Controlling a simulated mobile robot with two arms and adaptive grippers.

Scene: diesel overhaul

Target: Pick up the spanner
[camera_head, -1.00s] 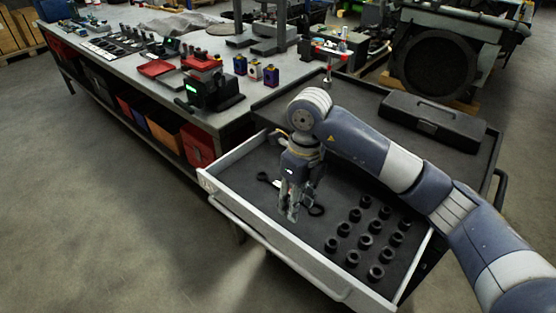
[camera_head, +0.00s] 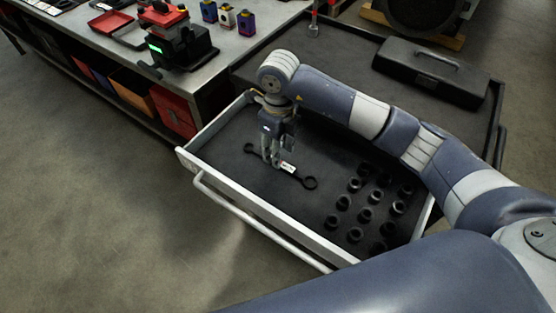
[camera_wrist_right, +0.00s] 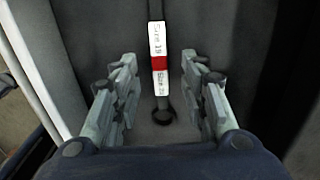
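The spanner (camera_head: 297,174) is dark, with a ring at its right end and a white and red label on its handle. It lies on the floor of the open drawer (camera_head: 222,138). My right gripper (camera_head: 271,163) points down over it, left of the label in the head view. In the right wrist view, the spanner (camera_wrist_right: 161,85) runs between the two spread fingers of my right gripper (camera_wrist_right: 161,68), with a gap on each side. Its label reads along the handle and its ring end is nearest the palm. My left gripper is not in view.
Several black sockets (camera_head: 364,214) stand in rows in the drawer's right part. The drawer's pale front wall (camera_head: 262,215) and handle rail are close by. A black toolbox (camera_head: 432,70) sits on the cart top behind. A workbench (camera_head: 225,50) stands at the left.

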